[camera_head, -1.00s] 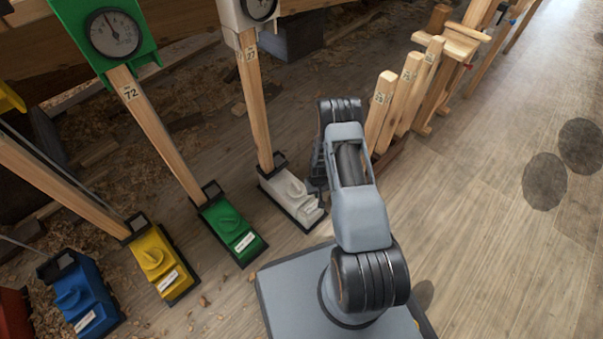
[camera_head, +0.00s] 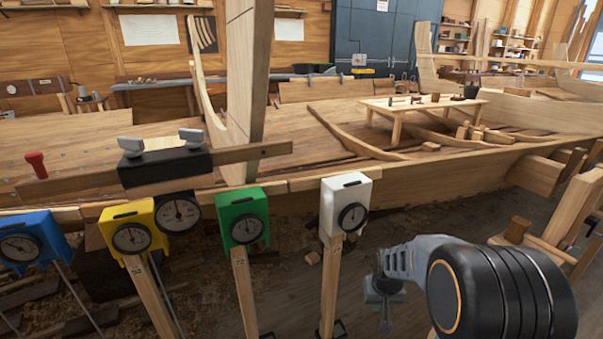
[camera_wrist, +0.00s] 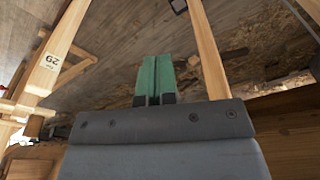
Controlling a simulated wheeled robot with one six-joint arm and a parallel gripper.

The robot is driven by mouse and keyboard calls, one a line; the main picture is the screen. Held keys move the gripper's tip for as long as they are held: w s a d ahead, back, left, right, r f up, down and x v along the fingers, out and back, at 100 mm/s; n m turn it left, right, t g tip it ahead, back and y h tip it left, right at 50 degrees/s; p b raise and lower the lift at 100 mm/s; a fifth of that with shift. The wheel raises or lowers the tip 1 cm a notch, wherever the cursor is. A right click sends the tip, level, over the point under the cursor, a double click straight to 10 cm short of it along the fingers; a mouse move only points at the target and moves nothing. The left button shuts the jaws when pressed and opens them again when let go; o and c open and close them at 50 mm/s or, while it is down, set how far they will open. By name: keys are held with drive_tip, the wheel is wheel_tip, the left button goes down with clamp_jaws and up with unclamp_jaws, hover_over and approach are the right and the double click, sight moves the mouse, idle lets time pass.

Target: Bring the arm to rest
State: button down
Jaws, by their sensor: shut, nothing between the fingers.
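My arm reaches in from the lower right of the head view, its dark rounded joint large in front. My gripper (camera_head: 386,318) hangs low at the end of the arm, just right of the post under the white gauge box (camera_head: 349,207), and is small there. In the wrist view my gripper (camera_wrist: 154,77) shows two green fingers pressed together with nothing between them. They point away over the floor, between two wooden posts, and appear clear of both.
Blue (camera_head: 30,238), yellow (camera_head: 130,226) and green (camera_head: 243,217) gauge boxes stand on posts to the left. The wooden hull (camera_head: 300,190) spans behind them. A post marked 29 (camera_wrist: 50,65) and another post (camera_wrist: 207,50) flank my gripper. Floor lies between them.

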drive_tip(key=s+a+r+p, duration=0.1)
drive_tip(key=s+r+p, duration=0.4)
drive_tip(key=r, duration=0.5)
drive_tip(key=s+a+r+t+p, duration=0.1)
drive_tip(key=s+r+p, duration=0.4)
drive_tip(key=r, duration=0.6)
drive_tip(key=s+a+r+p, duration=0.2)
drive_tip(key=s+r+p, duration=0.3)
drive_tip(key=r, duration=0.5)
drive_tip(key=shift+s+a+r+t, duration=0.2)
drive_tip(key=shift+s+r+t, duration=0.1)
drive_tip(key=shift+t, duration=0.1)
drive_tip(key=shift+f, duration=0.1)
